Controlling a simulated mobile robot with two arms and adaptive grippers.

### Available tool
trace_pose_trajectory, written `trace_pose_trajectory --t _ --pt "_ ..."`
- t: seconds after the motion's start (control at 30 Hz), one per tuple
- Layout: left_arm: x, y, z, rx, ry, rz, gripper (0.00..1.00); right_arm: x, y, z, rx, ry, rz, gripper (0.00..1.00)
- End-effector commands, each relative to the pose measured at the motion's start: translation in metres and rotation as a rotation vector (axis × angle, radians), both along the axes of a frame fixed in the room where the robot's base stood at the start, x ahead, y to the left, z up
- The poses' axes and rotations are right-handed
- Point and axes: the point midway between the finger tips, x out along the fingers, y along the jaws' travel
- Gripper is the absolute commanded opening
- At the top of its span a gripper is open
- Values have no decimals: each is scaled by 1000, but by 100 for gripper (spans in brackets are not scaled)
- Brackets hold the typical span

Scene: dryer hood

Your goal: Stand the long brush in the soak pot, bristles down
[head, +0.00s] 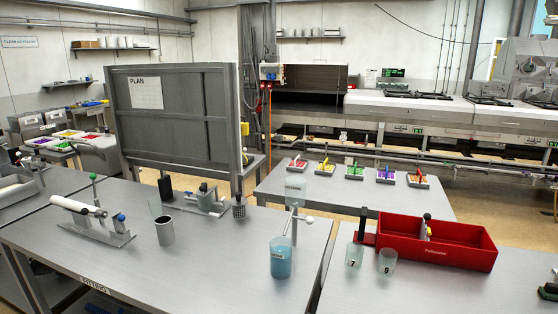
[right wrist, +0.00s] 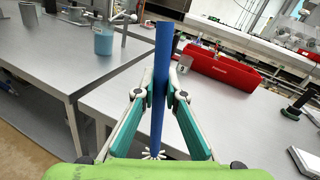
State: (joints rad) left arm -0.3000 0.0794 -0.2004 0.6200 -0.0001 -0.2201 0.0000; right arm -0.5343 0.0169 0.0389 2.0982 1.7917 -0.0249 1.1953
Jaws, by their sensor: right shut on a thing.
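The long brush (right wrist: 160,90) has a blue handle and runs nearly upright through my right wrist view. Small white tufts, apparently its bristles, show at its lower end. My right gripper (right wrist: 160,86) is shut on the handle, with a teal finger on each side. A cup of blue liquid (head: 283,260) stands on the left table, and it also shows in the right wrist view (right wrist: 104,42). I cannot tell which of these is the soak pot. Neither gripper shows in the head view.
A red toolbox (head: 440,250) and clear cups marked 7 (head: 353,258) and 9 (head: 387,263) stand on the right table. A stand with a white-tipped rod (head: 294,225) rises behind the blue cup. A gap separates the two tables. The left table's front is clear.

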Motion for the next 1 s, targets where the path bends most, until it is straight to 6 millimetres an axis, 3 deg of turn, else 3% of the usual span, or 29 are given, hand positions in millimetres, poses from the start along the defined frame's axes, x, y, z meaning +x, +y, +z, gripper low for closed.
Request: trace_pose_trajectory --t 0.1,0.2,0.53,0.73,1.0 --pt "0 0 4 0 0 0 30 0 0 2 192 -1 0 0" --pt "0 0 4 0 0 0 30 0 0 1 265 -1 -1 0" --pt "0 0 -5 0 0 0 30 -6 4 -7 262 7 3 0" --pt "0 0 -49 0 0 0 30 -46 27 -33 236 30 10 0" --pt "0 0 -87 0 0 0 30 -94 48 -28 258 8 3 0"
